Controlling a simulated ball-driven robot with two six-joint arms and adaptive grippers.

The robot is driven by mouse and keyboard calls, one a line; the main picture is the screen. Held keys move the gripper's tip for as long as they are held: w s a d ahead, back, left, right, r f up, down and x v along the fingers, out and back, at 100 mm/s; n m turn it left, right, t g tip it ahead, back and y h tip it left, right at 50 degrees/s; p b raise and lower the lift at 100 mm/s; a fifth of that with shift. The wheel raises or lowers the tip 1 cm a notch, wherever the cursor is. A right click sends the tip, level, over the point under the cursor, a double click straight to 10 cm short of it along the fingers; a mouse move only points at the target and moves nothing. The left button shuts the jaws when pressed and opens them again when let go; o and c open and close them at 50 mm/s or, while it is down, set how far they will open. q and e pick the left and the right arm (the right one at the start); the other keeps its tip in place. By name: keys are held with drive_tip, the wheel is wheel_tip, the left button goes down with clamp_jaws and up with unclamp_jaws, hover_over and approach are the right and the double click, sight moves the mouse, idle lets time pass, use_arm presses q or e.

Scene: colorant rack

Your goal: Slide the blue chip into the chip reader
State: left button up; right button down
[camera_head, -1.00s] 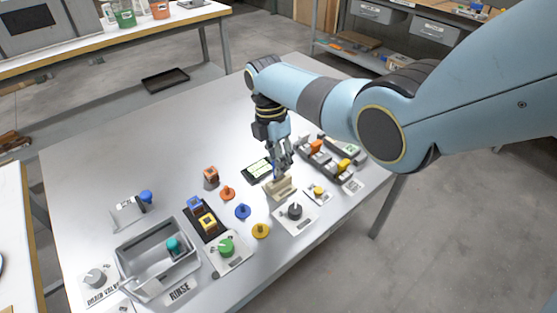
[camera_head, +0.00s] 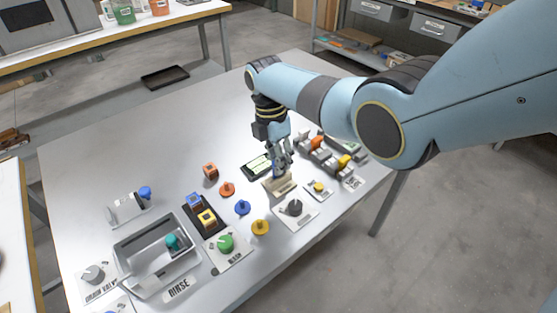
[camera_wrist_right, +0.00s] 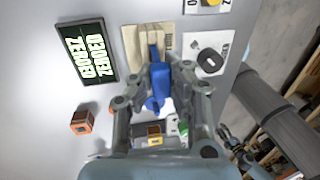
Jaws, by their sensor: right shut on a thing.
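My right gripper (camera_wrist_right: 160,85) is shut on the blue chip (camera_wrist_right: 160,82), which shows between its fingers in the right wrist view. In the head view, the gripper (camera_head: 281,165) points down just over the beige chip reader (camera_head: 279,188). The reader also shows in the right wrist view (camera_wrist_right: 135,42), at the far end of the chip. The chip's end is close to the reader's dark slot; I cannot tell whether it is inside.
A dark display (camera_wrist_right: 85,50) reading "ZEROED" lies beside the reader. The table's back left is clear.

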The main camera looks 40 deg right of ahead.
drive_tip(key=shift+f+b, duration=0.8)
drive_tip(key=shift+f, duration=0.3)
drive_tip(key=c, duration=1.3)
unclamp_jaws()
drive_tip(key=r, duration=0.4)
drive_tip(key=w+r, duration=0.1)
drive_tip(key=r, duration=0.3)
drive_tip(key=w+r, duration=0.1)
drive_tip(key=r, duration=0.3)
drive_tip(key=shift+w+a, duration=0.1)
drive_tip(key=shift+f, duration=0.1)
